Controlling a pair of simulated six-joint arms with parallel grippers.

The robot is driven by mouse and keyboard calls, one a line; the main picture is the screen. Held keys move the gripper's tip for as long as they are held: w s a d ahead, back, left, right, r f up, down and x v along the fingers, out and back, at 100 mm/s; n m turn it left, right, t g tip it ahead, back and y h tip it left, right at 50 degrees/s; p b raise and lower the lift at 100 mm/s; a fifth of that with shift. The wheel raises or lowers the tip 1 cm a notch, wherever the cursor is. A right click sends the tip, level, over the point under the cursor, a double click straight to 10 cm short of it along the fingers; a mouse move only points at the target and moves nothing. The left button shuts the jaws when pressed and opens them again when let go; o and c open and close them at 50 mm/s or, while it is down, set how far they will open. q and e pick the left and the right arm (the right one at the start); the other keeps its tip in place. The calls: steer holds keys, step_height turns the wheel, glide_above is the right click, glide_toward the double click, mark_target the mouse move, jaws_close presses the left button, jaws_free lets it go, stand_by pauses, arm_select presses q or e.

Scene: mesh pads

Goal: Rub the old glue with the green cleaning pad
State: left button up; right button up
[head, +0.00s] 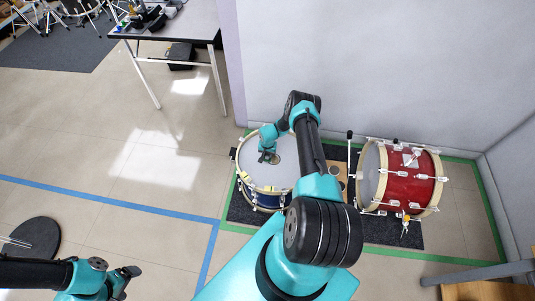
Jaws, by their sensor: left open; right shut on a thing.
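The blue-sided drum (252,180) stands upright with its white head facing up. A small brownish patch, which looks like the old glue (276,158), shows on the head. My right gripper (268,158) is low over the head, right beside that patch. It is shut on what seems to be the green cleaning pad, which is too small and covered to make out. I cannot tell if the pad touches the head. My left gripper (133,271) is open and empty at the lower left, over bare floor, far from the drum.
A red drum (408,178) lies on its side to the right on the dark mat (240,210). A wall rises behind both drums. A table (180,22) stands at the upper left, and a round black seat (34,238) at the left. The tiled floor between is clear.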

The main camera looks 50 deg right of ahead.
steer(key=shift+f, duration=0.55)
steer(key=shift+s, duration=0.1)
steer(key=shift+s+d+r, duration=0.1)
steer(key=shift+s+d, duration=0.4)
steer(key=shift+s, duration=0.25)
steer(key=shift+s+d, duration=0.5)
steer(key=shift+s, duration=0.2)
steer(key=shift+s+d, duration=0.5)
steer(key=shift+s, duration=0.3)
steer(key=shift+s+d, duration=0.45)
steer(key=shift+s, duration=0.3)
